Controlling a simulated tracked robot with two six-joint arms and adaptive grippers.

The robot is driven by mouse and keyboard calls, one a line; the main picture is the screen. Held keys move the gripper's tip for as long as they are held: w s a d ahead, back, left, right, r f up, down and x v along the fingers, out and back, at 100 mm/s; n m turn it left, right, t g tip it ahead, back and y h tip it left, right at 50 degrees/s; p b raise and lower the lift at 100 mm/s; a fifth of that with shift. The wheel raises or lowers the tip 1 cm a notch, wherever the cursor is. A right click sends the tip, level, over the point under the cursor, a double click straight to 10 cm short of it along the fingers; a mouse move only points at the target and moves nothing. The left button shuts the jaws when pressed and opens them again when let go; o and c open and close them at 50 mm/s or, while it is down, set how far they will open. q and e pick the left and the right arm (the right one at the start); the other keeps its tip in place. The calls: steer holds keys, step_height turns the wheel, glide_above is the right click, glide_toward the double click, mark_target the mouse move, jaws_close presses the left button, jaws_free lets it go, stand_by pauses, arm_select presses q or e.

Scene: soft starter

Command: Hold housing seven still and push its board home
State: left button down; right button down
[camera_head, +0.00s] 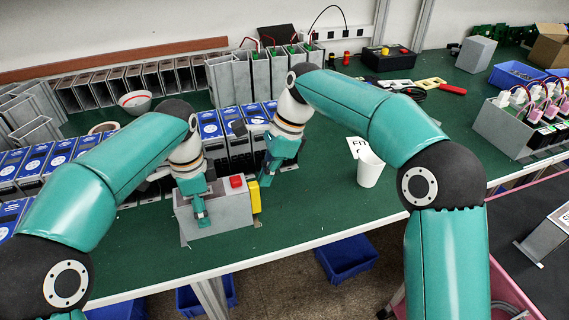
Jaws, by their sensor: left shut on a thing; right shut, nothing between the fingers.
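A grey box-shaped housing (226,210) with a red block (236,181) on top and a yellow piece (254,196) at its right end stands near the table's front edge. No number is readable on it, so I cannot tell whether it is housing seven. My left gripper (201,215) points down at its left part, with its fingers shut on the housing's edge as far as I can see. My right gripper (266,180) is shut and empty, just right of the yellow piece and above it. No board can be made out; the arms hide part of the housing.
Blue-faced units (240,150) stand in a row close behind the grippers. Grey open housings (100,90) line the wall. The green tabletop (320,205) between the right gripper and the cup is clear.

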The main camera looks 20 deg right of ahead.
arm_select(q)
steer(key=shift+d+f, duration=0.2)
steer(key=shift+d, duration=0.05)
steer(key=shift+a, duration=0.1)
arm_select(e)
steer(key=d+r, duration=0.7)
steer(key=r, duration=0.2)
steer(key=shift+d, duration=0.4)
arm_select(q)
steer(key=shift+c, duration=0.8)
jaws_free()
steer(key=shift+r, duration=0.1)
steer(key=shift+r, duration=0.15)
step_height(320, 180, up, 11)
steer(key=shift+w+f, duration=0.15)
steer(key=shift+f, duration=0.05)
steer(key=shift+r, duration=0.45)
steer(key=shift+s, duration=0.2)
